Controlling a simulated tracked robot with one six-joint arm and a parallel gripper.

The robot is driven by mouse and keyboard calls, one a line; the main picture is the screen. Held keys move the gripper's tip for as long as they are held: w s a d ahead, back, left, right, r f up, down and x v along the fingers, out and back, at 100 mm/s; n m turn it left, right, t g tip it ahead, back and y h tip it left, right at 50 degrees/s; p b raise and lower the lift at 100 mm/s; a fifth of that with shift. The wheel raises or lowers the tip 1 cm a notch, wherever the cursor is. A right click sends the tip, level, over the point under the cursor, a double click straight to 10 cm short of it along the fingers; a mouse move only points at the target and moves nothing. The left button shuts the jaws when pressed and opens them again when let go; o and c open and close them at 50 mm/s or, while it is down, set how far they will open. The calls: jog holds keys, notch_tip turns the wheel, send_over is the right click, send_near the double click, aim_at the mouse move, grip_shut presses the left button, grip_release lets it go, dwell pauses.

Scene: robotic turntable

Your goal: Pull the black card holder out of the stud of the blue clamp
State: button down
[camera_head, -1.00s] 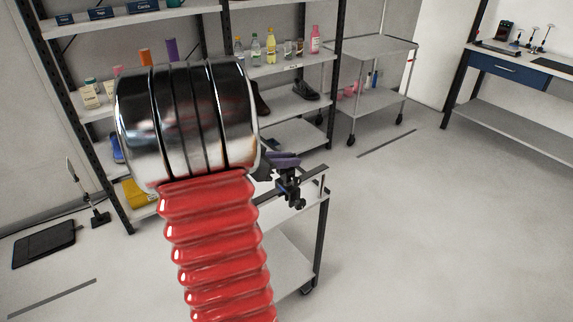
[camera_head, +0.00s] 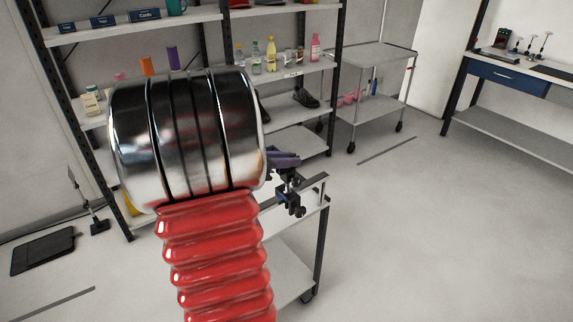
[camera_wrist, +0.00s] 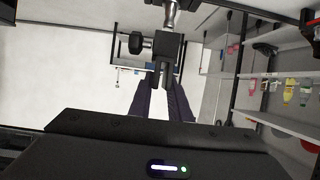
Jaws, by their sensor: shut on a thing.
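My gripper (camera_wrist: 163,100) has dark purple fingers, seen in the wrist view closed around a narrow dark stem (camera_wrist: 163,76) of the black card holder (camera_wrist: 166,46). The holder has a black block and a round side knob. A silver stud (camera_wrist: 172,12) lies in line with the block and appears to meet it; whether it is still seated I cannot tell. In the head view, my purple fingers (camera_head: 285,159) are above the dark clamp (camera_head: 291,203) at the cart's edge.
The clamp is at the edge of a white-topped cart (camera_head: 292,218). Shelving (camera_head: 290,73) with bottles and boxes stands behind it, and a metal trolley (camera_head: 375,55) is farther back. The floor (camera_head: 430,220) to the right is clear.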

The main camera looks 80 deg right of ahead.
jog(key=shift+r, duration=0.3)
jog(key=shift+r, duration=0.4)
jog(key=shift+r, duration=0.15)
